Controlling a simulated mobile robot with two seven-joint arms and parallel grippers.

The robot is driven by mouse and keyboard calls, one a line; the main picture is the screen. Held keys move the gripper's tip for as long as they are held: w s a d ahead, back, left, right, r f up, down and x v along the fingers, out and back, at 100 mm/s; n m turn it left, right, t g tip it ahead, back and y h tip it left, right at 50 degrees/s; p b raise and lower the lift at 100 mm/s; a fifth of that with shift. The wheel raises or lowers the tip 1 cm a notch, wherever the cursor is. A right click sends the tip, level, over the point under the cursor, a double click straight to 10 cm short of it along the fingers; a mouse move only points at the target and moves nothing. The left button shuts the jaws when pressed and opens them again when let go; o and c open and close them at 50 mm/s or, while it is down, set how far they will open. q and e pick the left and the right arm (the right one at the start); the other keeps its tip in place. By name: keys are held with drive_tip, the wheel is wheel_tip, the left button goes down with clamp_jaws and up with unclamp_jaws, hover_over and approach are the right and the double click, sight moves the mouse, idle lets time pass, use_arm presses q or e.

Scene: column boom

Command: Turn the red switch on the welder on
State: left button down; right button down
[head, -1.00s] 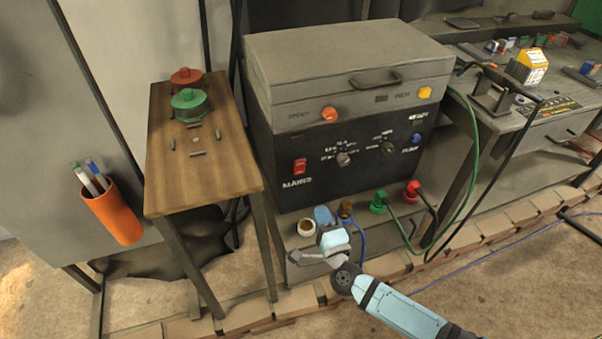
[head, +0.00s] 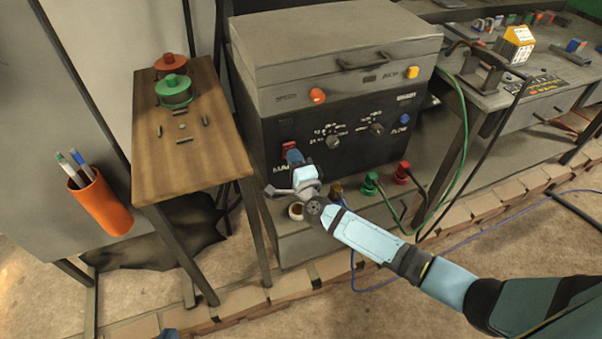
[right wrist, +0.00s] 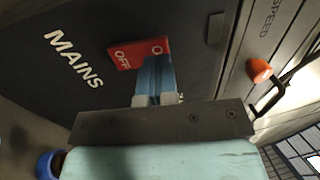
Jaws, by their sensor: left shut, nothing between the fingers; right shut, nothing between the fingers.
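The welder (head: 345,110) is a dark box with a grey top. Its red switch (head: 288,145) sits at the left of the front panel, by the MAINS label. In the right wrist view the switch (right wrist: 126,54) shows the markings OFF and O; the fingers hide part of it. My right gripper (head: 294,157) is shut and empty, its blue fingertips (right wrist: 156,65) right at the switch's edge. I cannot tell whether they touch it. My left gripper (head: 168,334) shows only as a small blue piece at the bottom edge, shut, away from the welder.
A wooden stand (head: 185,150) with a red and a green spool stands left of the welder. An orange pen cup (head: 102,205) hangs further left. Green (head: 370,184) and red (head: 402,172) plugs with cables sit below the panel. A cluttered bench (head: 530,90) is at the right.

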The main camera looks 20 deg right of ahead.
drive_tip(key=shift+w+r, duration=0.1)
drive_tip(key=shift+w, duration=0.6)
